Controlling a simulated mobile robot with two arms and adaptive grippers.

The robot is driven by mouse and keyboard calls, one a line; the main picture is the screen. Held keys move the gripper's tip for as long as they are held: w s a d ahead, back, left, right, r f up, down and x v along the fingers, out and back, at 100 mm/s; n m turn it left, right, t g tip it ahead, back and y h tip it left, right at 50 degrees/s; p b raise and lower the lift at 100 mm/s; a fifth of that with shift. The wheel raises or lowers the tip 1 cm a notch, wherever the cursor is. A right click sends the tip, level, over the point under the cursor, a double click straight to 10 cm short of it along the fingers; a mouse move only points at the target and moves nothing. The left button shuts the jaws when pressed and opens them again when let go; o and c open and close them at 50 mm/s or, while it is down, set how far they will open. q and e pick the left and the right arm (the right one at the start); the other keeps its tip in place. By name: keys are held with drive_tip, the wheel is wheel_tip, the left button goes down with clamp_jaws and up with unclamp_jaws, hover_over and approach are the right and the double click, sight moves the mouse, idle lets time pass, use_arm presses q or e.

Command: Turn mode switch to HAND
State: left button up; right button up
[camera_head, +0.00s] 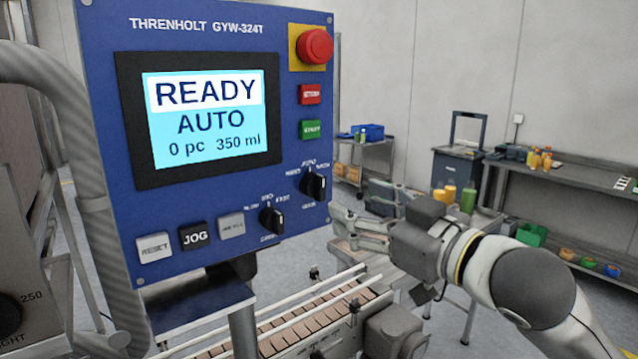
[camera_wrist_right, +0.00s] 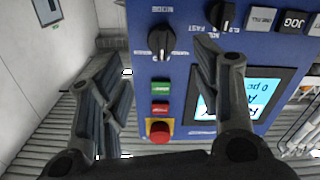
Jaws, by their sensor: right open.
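The mode switch (camera_head: 314,184) is a black rotary knob at the lower right of the blue control panel (camera_head: 100,100). Its handle looks roughly upright; its small labels are blurred. The screen (camera_head: 205,120) reads READY, AUTO, 0 pc, 350 ml. My right gripper (camera_head: 355,208) is open and empty, to the right of the panel edge and slightly below the switch, apart from it. In the right wrist view, the switch (camera_wrist_right: 162,42) shows upside down, beyond the spread fingers (camera_wrist_right: 166,68). My left gripper is not in view.
A second black knob (camera_head: 272,218) sits left of and below the switch. RESET (camera_head: 154,247) and JOG (camera_head: 195,236) buttons, a green button (camera_head: 311,130), a red button (camera_head: 309,94) and a red mushroom stop (camera_head: 314,46) are nearby. A conveyor (camera_head: 300,325) runs below.

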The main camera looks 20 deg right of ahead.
sight(325, 190)
use_arm(q)
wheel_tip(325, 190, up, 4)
drive_tip(key=p, duration=0.3)
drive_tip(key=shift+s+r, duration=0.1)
use_arm(e)
drive_tip(key=x, duration=0.9)
drive_tip(key=shift+w+a, duration=0.2)
drive_tip(key=shift+w, duration=0.1)
drive_tip(key=c, duration=1)
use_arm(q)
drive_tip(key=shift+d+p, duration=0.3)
use_arm(e)
drive_tip(key=shift+c, duration=0.2)
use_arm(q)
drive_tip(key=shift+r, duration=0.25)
use_arm(e)
drive_tip(key=shift+n, duration=0.3)
drive_tip(key=n+p, duration=0.3)
drive_tip(key=n, duration=0.1)
drive_tip(key=shift+d+r, duration=0.1)
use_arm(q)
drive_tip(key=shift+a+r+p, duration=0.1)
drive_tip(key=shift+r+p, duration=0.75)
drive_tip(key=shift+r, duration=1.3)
use_arm(e)
drive_tip(key=shift+n, duration=2.1)
drive_tip(key=shift+o, duration=0.2)
